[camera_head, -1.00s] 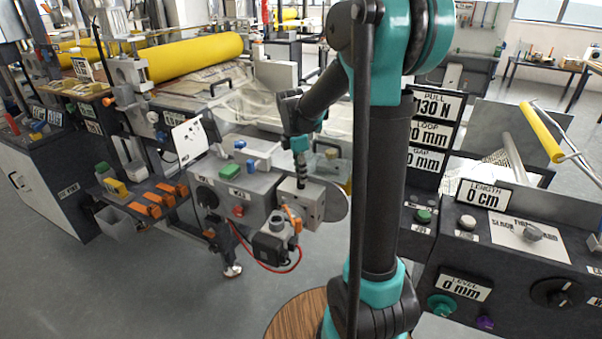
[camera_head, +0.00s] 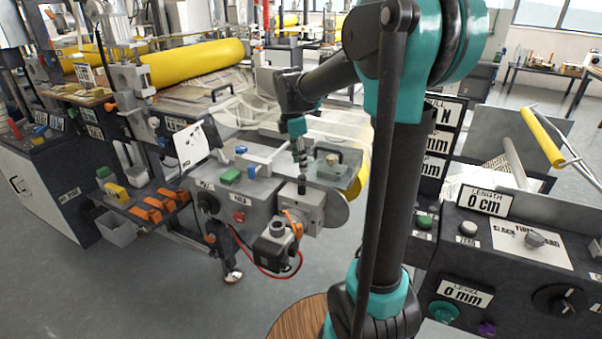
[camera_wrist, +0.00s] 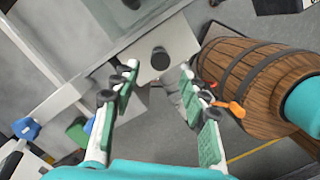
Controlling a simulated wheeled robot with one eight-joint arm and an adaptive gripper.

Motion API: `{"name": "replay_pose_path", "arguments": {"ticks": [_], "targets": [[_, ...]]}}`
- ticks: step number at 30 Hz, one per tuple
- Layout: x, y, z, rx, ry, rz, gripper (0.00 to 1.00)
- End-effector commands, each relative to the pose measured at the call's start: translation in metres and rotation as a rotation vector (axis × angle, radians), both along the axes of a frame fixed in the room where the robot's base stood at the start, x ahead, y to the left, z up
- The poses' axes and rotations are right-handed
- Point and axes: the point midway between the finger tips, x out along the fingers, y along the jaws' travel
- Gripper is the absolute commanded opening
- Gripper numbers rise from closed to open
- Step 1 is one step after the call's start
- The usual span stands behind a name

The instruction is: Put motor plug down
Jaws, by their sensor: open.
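My gripper (camera_wrist: 158,85) is open in the wrist view, with its two green-and-white fingers apart and nothing held between them. Past the fingertips is a pale block (camera_wrist: 183,42) with a dark round piece (camera_wrist: 160,60) on its face. I cannot tell for sure whether this dark piece is the motor plug. In the head view my gripper (camera_head: 302,178) points down above the pale block (camera_head: 312,215) at the machine's end. A dark motor (camera_head: 272,252) hangs below it, with an orange lever (camera_head: 294,228) beside it and a red cable (camera_head: 262,270).
A wooden barrel (camera_wrist: 250,75) stands to the right in the wrist view, close to an orange handle (camera_wrist: 233,108). Green (camera_head: 231,175) and blue (camera_head: 251,168) blocks sit on the machine top. A control desk (camera_head: 520,260) stands at the right.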

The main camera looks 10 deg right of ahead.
Motion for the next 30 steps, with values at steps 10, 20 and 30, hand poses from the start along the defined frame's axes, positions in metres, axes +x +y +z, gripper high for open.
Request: {"name": "replay_pose_path", "arguments": {"ticks": [10, 20, 30], "targets": [[-0.001, 0.005, 0.045, 0.000, 0.000, -0.002, 0.44], [-0.058, -0.017, -0.010, 0.078, -0.139, -0.476, 0.44], [-0.173, -0.041, -0.112, 0.314, -0.324, -1.363, 0.44]]}}
